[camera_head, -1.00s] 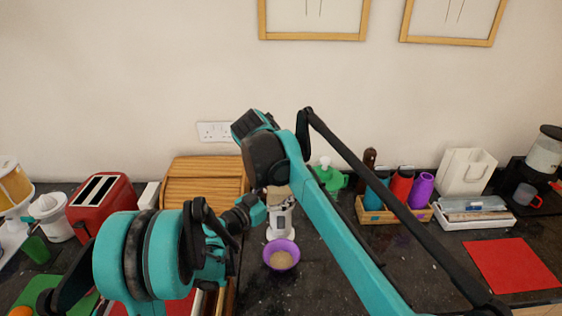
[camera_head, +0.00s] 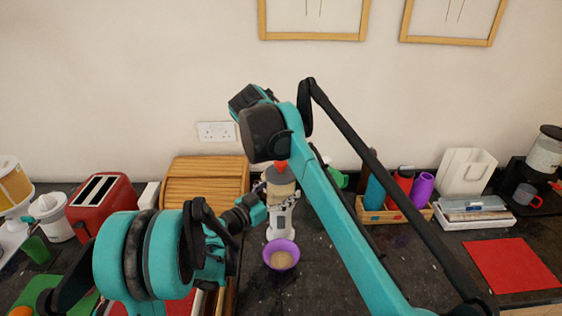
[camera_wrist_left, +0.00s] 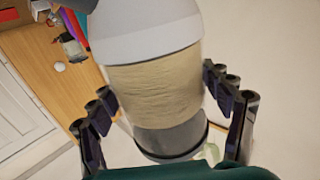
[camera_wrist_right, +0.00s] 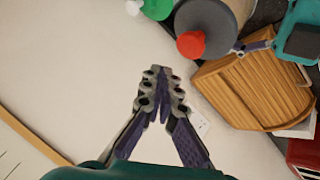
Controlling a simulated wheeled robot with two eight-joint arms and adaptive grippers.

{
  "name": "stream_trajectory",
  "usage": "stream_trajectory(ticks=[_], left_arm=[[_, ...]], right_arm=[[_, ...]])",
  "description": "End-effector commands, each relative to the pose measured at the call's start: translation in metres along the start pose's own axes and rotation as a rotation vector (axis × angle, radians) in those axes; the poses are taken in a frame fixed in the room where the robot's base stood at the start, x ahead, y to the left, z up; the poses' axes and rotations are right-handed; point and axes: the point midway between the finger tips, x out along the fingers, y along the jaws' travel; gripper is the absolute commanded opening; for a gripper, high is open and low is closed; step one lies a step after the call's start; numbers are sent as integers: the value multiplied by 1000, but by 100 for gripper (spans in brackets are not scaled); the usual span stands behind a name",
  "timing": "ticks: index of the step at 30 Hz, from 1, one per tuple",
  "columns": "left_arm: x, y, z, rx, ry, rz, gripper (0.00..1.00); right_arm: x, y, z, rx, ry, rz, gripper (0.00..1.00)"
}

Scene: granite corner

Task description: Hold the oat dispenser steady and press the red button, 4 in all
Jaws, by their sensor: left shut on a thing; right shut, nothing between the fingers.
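The oat dispenser (camera_head: 281,190) stands upright on a white base, with beige oats in its clear body and the red button (camera_head: 281,167) on its grey top. My left gripper (camera_head: 259,200) is shut around the dispenser's body from the left; in the left wrist view its fingers lie on both sides of the oat-filled body (camera_wrist_left: 155,85). A purple bowl (camera_head: 268,263) with oats in it stands at the dispenser's foot. My right gripper (camera_wrist_right: 164,75) is shut and empty, apart from the red button (camera_wrist_right: 190,44). In the head view its fingers are hidden by my right arm.
A wooden bread box (camera_head: 205,182) and red toaster (camera_head: 101,205) stand to the left. A wooden crate (camera_head: 395,216) with bottles stands to the right, beside a white tray (camera_head: 475,221). A red mat (camera_head: 512,266) lies at the far right. The wall is close behind.

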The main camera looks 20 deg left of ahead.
Motion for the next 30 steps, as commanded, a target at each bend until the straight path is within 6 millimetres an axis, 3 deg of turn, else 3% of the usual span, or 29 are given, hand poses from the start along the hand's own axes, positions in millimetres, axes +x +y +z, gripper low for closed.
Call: stream_trajectory(ticks=[9,30], left_arm=[[0,0,0,0,0,0,20],[0,0,0,1,0,0,20]], right_arm=[[-16,12,-12,0,0,0,0],[-17,12,-12,0,0,0,0]])
